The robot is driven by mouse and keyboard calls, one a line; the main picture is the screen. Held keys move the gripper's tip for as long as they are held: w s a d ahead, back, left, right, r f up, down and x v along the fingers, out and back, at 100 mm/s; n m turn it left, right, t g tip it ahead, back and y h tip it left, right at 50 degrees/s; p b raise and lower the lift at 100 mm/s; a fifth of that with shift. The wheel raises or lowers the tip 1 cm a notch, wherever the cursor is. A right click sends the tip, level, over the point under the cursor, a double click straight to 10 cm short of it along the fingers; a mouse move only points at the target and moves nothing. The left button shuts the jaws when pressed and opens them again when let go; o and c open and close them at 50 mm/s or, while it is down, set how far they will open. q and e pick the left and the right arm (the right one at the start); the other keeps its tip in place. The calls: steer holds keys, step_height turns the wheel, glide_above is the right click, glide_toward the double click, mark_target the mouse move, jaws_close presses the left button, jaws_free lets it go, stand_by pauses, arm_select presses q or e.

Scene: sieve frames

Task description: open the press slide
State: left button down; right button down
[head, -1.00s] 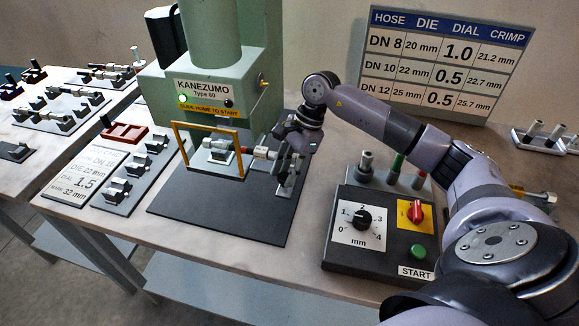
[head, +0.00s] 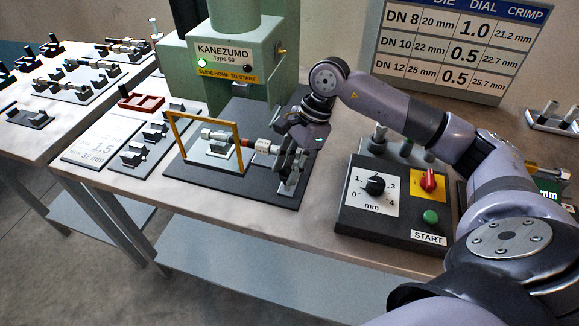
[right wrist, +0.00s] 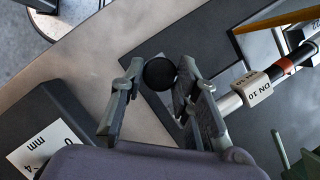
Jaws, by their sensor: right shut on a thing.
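The green press (head: 235,62) stands at the back, with a lit green lamp on its front. The press slide carries an upright yellow frame (head: 207,118) and a light die block with a metal fitting (head: 217,137). It stands out in front of the press body, over the dark base plate (head: 215,183). My right gripper (head: 292,170) is at the right of the slide. In the right wrist view its fingers (right wrist: 160,78) are closed around a round black knob (right wrist: 160,71). A hose piece with a red band and a DN 10 tag (right wrist: 258,90) lies beside them. My left gripper is out of view.
A control box (head: 395,208) with dial, red switch and green START button stands right of the plate. A die chart (head: 445,50) stands behind. Racks of dies (head: 150,145) and a red tray (head: 140,99) lie to the left.

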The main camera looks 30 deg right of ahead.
steer(key=c, duration=1.2)
jaws_free()
steer(key=v, duration=1.2)
